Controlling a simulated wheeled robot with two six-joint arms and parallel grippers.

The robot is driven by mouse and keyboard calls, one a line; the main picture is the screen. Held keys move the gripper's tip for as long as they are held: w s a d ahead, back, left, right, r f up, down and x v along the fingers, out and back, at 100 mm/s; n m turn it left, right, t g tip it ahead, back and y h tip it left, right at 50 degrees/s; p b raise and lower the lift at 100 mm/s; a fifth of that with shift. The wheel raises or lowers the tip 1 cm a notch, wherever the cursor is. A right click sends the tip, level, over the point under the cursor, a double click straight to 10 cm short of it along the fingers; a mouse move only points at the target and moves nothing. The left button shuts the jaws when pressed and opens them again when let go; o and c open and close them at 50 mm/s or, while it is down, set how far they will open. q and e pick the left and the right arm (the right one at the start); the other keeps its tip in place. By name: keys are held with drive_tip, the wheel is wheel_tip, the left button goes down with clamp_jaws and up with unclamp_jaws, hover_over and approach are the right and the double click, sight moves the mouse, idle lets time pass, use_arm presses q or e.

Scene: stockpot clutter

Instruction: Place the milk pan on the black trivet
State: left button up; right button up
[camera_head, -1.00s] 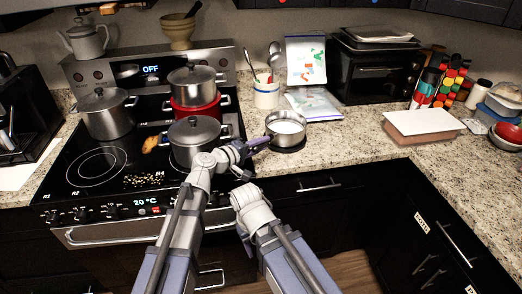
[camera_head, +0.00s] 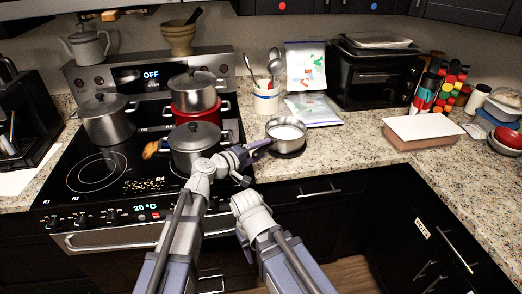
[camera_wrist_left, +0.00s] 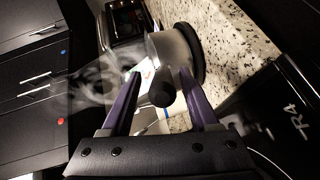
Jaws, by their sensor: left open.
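The milk pan (camera_head: 286,130), a small steel pan with white contents, stands upright at the counter's front, right of the stove. The black trivet (camera_head: 289,154) shows as a dark disc under it; the pan appears to rest on it. In the left wrist view the pan (camera_wrist_left: 168,48) and the trivet (camera_wrist_left: 190,53) lie just beyond my fingers. My left gripper (camera_head: 262,147) is at the pan's near left side. Its fingers (camera_wrist_left: 160,90) are open around the dark handle (camera_wrist_left: 162,92), with gaps visible. My right arm shows, but its gripper cannot be made out.
The stove (camera_head: 95,170) at left holds a grey pot (camera_head: 107,120), a lidded pot (camera_head: 195,143) close to my left arm and a pot stacked on a red one (camera_head: 194,105). A utensil crock (camera_head: 266,101) stands behind the pan. Counter to the pan's right is clear up to a white-topped box (camera_head: 424,127).

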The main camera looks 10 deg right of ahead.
use_arm(q)
drive_tip(key=p+v, duration=0.2)
drive_tip(key=v, duration=1)
drive_tip(key=shift+d, duration=0.1)
drive_tip(key=s+a+f+m+g+y, duration=0.2)
drive_tip(key=s+f+y, duration=0.1)
drive_tip(key=f, duration=0.3)
drive_tip(key=s+a+f+m+g+y, duration=0.2)
drive_tip(key=s+a+f+g, duration=0.1)
drive_tip(key=f, duration=0.2)
drive_tip(key=s+a+f+m+g+y, duration=0.1)
drive_tip(key=s+a+f+g+y, duration=0.1)
drive_tip(key=s+a+f+y, duration=0.3)
drive_tip(key=s+a+f+m+g+y, duration=0.1)
drive_tip(key=s+a+g+y, duration=0.15)
drive_tip(key=a, duration=0.55)
drive_tip(key=s+d+m+y, duration=0.1)
drive_tip(key=s+d+m, duration=0.2)
drive_tip(key=d, duration=0.7)
drive_tip(key=shift+s+d, duration=0.25)
drive_tip(key=shift+s, duration=0.85)
